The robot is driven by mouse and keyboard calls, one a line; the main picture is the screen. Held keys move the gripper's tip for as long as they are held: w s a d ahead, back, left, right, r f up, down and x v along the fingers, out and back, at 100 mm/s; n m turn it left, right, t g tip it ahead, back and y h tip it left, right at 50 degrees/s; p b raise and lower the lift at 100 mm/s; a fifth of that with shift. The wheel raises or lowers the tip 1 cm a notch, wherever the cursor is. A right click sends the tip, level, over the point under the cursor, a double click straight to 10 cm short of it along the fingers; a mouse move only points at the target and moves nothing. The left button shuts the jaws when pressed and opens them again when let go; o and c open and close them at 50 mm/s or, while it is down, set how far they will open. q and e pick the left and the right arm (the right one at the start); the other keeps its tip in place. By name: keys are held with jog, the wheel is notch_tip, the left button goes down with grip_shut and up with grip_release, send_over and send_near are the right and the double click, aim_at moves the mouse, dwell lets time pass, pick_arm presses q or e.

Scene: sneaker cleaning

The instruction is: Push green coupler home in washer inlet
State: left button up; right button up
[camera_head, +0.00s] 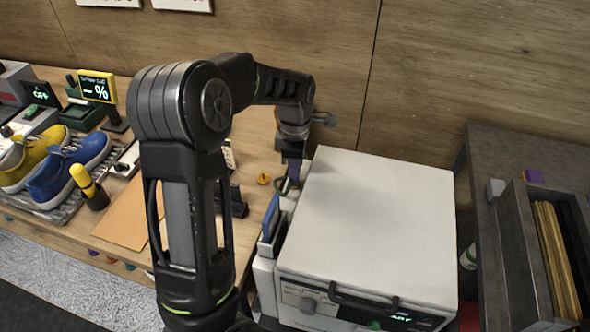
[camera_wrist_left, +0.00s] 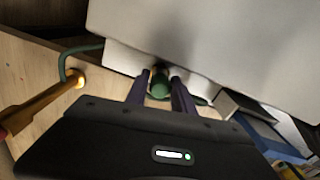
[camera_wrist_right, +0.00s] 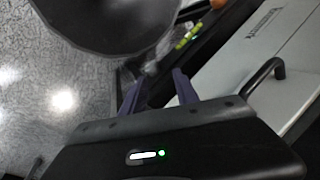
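The white washer (camera_head: 375,215) stands right of my left arm in the head view, and its pale side (camera_wrist_left: 215,45) fills the top of the left wrist view. The green coupler (camera_wrist_left: 160,84) is at the washer's side, between the purple fingers of my left gripper (camera_wrist_left: 161,78). In the head view my left gripper (camera_head: 290,178) is low beside the washer's left edge. My right gripper (camera_wrist_right: 156,85) is open and empty, near the washer's front handle (camera_wrist_right: 262,74).
A green hose (camera_wrist_left: 62,62) loops near a yellow-brown fitting (camera_wrist_left: 78,82) on the wooden table. A blue-and-grey piece (camera_head: 271,218) stands close along the washer's left side. Sneakers (camera_head: 68,172) lie far left. A dark crate (camera_head: 515,250) is at the right.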

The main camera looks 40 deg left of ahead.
pick_arm(q)
jog(key=o, duration=0.4)
jog(key=shift+r+b, duration=0.45)
jog(key=shift+r, duration=3.5)
